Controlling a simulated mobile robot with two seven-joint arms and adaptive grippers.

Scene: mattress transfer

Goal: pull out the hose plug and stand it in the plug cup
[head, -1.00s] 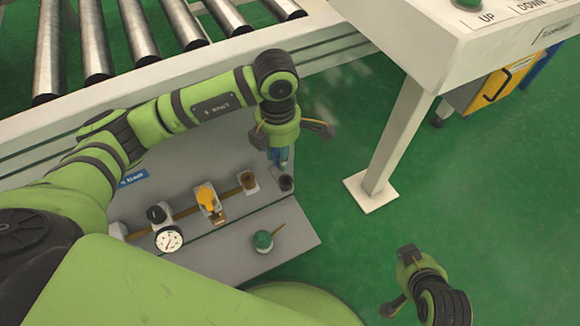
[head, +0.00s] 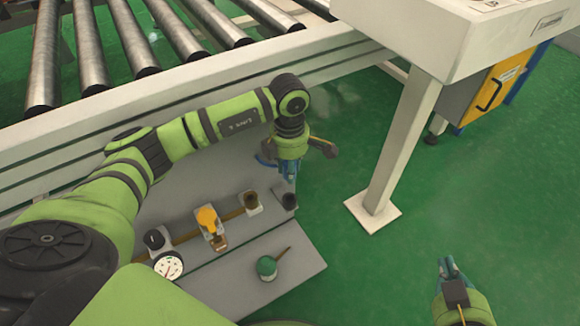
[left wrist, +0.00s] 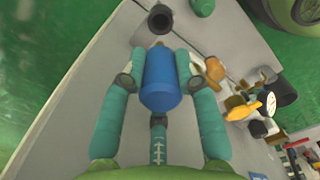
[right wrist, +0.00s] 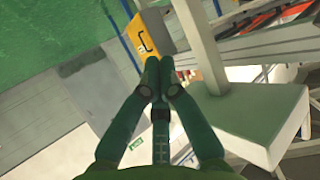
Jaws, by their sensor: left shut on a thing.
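My left gripper (head: 290,176) is shut on the blue hose plug (left wrist: 161,80), which shows between its teal fingers in the left wrist view. A small brass-coloured end points away from the palm. A dark plug cup (head: 289,200) stands at the right end of the row on the grey panel. In the left wrist view the cup (left wrist: 160,19) is straight beyond the plug's end, with a gap in the picture. A brown socket (head: 251,202) left of the cup looks empty. My right gripper (right wrist: 160,66) is shut and empty, away from the panel.
Left of the socket are a yellow-handled valve (head: 207,217), a black knob (head: 154,239) and a dial gauge (head: 168,265). A green-topped pot (head: 266,267) sits on the front ledge. A roller conveyor (head: 180,40) runs behind; a white post (head: 395,145) stands right.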

